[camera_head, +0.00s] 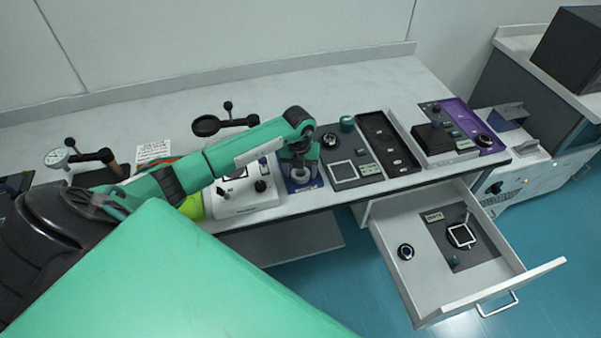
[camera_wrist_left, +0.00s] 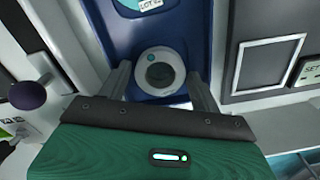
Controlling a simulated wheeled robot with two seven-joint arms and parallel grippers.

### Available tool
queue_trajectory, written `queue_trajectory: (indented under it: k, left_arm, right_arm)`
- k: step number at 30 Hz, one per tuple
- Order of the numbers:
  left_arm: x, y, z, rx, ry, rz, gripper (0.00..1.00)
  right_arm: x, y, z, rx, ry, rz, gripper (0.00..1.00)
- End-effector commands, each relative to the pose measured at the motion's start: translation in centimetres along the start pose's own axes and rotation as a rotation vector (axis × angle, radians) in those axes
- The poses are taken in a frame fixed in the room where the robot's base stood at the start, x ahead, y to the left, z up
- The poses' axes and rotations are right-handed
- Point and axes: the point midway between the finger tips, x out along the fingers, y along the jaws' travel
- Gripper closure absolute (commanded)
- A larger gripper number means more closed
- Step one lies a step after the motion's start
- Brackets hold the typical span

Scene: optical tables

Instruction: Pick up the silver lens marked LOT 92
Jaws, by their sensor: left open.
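The silver lens (camera_wrist_left: 160,72), a pale ring with a dark centre, lies in a blue tray (camera_wrist_left: 197,40) in the left wrist view. A label reading "LOT" and a partly cut-off number (camera_wrist_left: 150,5) is at the top edge of that view. My left gripper (camera_wrist_left: 160,84) is open, with one finger on each side of the lens; I cannot tell if they touch it. In the head view my left gripper (camera_head: 299,167) points down over the blue tray (camera_head: 303,187), hiding most of the lens. My right gripper is not in view.
Right of the tray are a dark mat with a square frame (camera_head: 342,170), a black slotted tray (camera_head: 370,122) and a purple mat (camera_head: 463,120). A white device (camera_head: 241,208) stands on the left. An open drawer (camera_head: 412,277) juts out in front. The bench's back is mostly clear.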

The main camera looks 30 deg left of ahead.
Motion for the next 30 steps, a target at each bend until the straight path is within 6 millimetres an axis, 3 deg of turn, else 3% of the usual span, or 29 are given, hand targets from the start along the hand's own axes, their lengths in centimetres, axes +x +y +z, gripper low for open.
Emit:
queue_trajectory:
  k: [5,10,12,23,30]
  left_arm:
    - [0.0,0.0,0.0,0.000,0.000,0.000,0.36]
    - [0.0,0.0,0.0,0.000,0.000,0.000,0.69]
    - [0.0,0.0,0.0,0.000,-0.001,-0.001,0.74]
    - [-0.8,-0.1,0.1,0.001,-0.002,-0.003,0.74]
    - [-4.5,-0.1,0.2,0.001,-0.006,-0.002,0.74]
  right_arm:
    - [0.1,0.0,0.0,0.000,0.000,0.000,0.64]
    - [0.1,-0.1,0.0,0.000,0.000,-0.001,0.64]
    - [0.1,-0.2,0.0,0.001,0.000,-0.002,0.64]
    - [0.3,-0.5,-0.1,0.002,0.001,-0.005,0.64]
    - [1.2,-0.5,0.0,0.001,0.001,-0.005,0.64]
